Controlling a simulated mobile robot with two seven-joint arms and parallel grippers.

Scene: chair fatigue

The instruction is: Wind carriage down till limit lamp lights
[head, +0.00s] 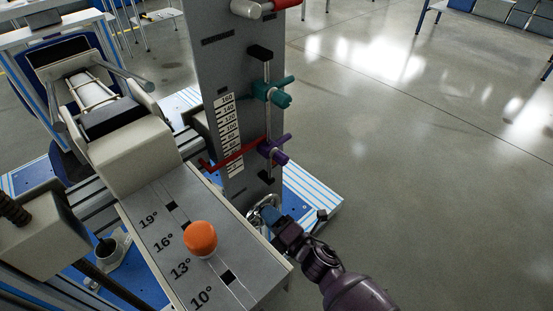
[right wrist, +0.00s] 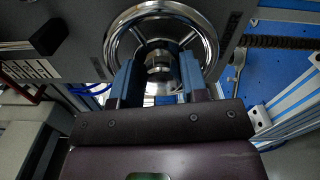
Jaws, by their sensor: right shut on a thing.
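A chrome handwheel (head: 262,212) sits low on the grey upright plate (head: 222,62). It fills the top middle of the right wrist view (right wrist: 118,42). My right gripper (head: 271,216) reaches it from the lower right and is shut on its central part, with one blue finger on each side in the right wrist view (right wrist: 159,72). A red pointer (head: 235,154) lies across the number scale (head: 228,125) near its lower end. I cannot make out which part is the carriage, and no lit lamp is clear. My left gripper is out of view.
Teal (head: 272,94) and purple (head: 274,149) clamps sit on a vertical rod. A beige housing (head: 135,150) is at left. The floor (head: 420,150) at right is clear.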

